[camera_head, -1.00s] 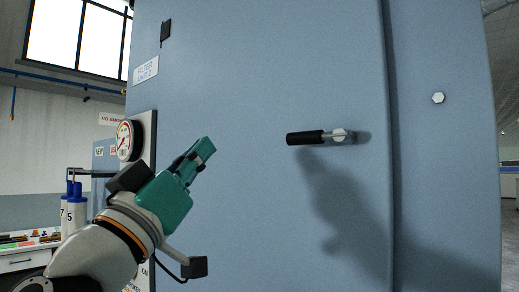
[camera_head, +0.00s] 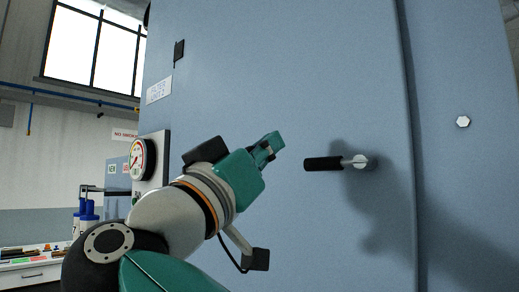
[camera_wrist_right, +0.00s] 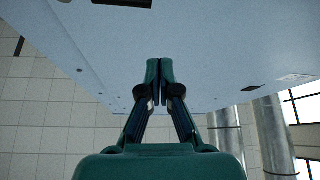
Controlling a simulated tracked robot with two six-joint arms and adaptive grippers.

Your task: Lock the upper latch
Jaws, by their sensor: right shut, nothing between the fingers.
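The latch is a lever with a black grip (camera_head: 323,164) and a metal pivot (camera_head: 361,161). It lies level on the blue-grey cabinet door (camera_head: 290,60), the grip pointing left. My right gripper (camera_head: 277,140) is shut and empty, left of the grip and slightly above it in the head view, apart from it. In the right wrist view the fingers (camera_wrist_right: 160,66) are together against the blue-grey face. A black piece cut off at the top edge (camera_wrist_right: 125,2) looks like the latch grip. My left gripper is not seen.
A pale hex bolt (camera_head: 463,121) sits on the panel right of the door seam. A pressure gauge (camera_head: 143,160) is at the cabinet's left edge, with a filter unit label (camera_head: 159,90) above. A workbench (camera_head: 30,270) with small items stands at lower left.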

